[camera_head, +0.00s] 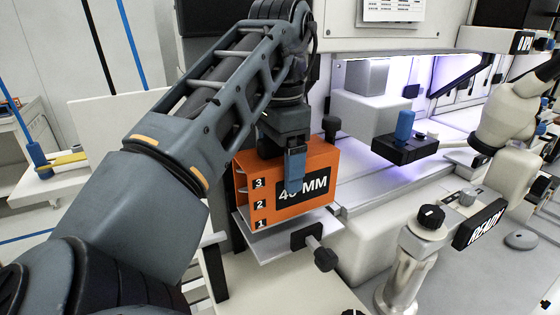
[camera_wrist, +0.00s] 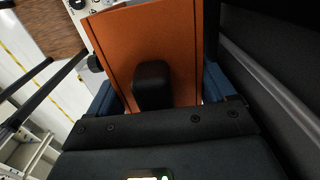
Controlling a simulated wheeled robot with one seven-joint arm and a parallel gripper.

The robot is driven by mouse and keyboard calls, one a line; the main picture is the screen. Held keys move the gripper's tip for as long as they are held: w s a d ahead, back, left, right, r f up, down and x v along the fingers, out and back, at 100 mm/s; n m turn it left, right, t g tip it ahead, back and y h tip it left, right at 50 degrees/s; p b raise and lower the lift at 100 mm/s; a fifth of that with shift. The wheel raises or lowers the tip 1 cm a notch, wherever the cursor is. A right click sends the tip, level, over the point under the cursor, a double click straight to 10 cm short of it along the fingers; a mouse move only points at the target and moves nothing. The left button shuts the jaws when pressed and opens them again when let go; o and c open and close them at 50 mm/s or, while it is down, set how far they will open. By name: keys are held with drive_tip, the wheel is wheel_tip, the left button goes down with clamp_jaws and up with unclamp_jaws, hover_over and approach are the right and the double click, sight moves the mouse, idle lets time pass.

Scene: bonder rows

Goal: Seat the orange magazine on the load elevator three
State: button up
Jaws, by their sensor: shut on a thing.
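The orange magazine (camera_head: 262,180) stands upright on or just over a thin metal plate of the load elevator (camera_head: 285,240); I cannot tell if any gap is left under it. Its side shows the slot numbers 1, 2 and 3 and a black label ending in "MM", partly covered by a blue finger. My gripper (camera_head: 294,168) comes from above and is shut on the magazine. In the wrist view the magazine's orange top (camera_wrist: 155,45) with a black block-shaped handle (camera_wrist: 152,86) lies between the blue fingers. Which number the elevator bears is not visible.
A black clamp knob (camera_head: 325,258) sticks out at the plate's front. A white side table (camera_head: 65,180) stands at left.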

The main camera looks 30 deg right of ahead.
drive_tip(key=shift+f+b, duration=0.7)
drive_tip(key=shift+f, duration=0.6)
drive_tip(key=shift+f, duration=0.2)
idle(0.4)
drive_tip(key=shift+f, duration=0.35)
drive_tip(key=shift+f, duration=0.25)
drive_tip(key=o, duration=1.4)
drive_tip(key=shift+o, duration=0.2)
drive_tip(key=shift+r, duration=0.15)
